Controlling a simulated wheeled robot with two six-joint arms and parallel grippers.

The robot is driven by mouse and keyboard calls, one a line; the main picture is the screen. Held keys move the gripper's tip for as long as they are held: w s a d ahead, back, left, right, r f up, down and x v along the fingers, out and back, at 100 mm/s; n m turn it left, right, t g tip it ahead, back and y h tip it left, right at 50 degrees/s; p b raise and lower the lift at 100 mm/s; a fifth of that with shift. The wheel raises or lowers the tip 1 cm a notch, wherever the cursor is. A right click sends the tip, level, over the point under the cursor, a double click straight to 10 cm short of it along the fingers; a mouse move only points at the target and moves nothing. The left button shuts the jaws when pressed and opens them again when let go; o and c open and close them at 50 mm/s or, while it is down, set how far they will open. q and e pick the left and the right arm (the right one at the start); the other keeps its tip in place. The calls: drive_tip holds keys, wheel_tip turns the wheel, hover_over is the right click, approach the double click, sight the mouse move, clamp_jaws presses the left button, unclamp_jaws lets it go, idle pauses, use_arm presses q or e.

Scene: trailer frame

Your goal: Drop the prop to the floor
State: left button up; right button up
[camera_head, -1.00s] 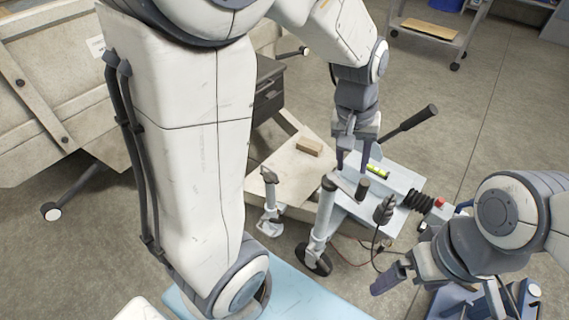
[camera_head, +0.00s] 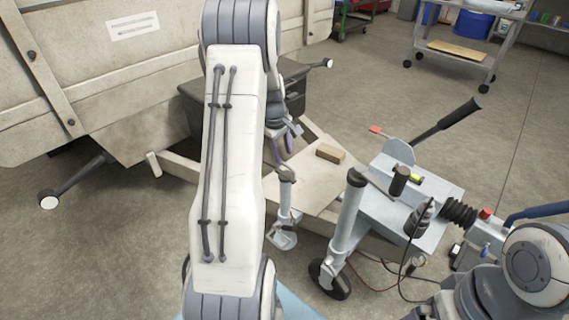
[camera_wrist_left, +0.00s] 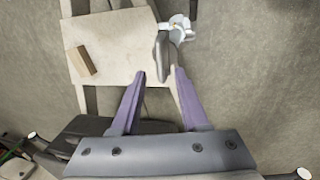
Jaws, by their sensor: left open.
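The prop (camera_head: 284,210) is a pale metal leg with a dark grip on top and a round foot on the floor, standing upright beside the drawbar frame. In the left wrist view its dark top (camera_wrist_left: 162,58) lies just ahead of the fingertips, with the pale foot (camera_wrist_left: 178,28) beyond. My left gripper (camera_head: 282,150) is open, just above and behind the prop's top; in the wrist view its purple fingers (camera_wrist_left: 160,76) lie apart on either side of the prop's line. I cannot tell whether they touch it. My right gripper is out of the frame.
A jockey wheel leg (camera_head: 346,225) and the blue-grey coupling (camera_head: 405,205) with a raised black handbrake lever (camera_head: 447,120) stand to the right. A wood block (camera_head: 330,153) lies on the plywood board (camera_head: 312,190). A dark box (camera_head: 290,95) is behind. Concrete floor is open at right.

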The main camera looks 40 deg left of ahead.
sight(286, 164)
use_arm(q)
drive_tip(key=shift+w+f+b, duration=0.2)
drive_tip(key=shift+f, duration=0.75)
drive_tip(key=shift+w+f+b, duration=0.2)
drive_tip(key=shift+f, duration=0.7)
clamp_jaws()
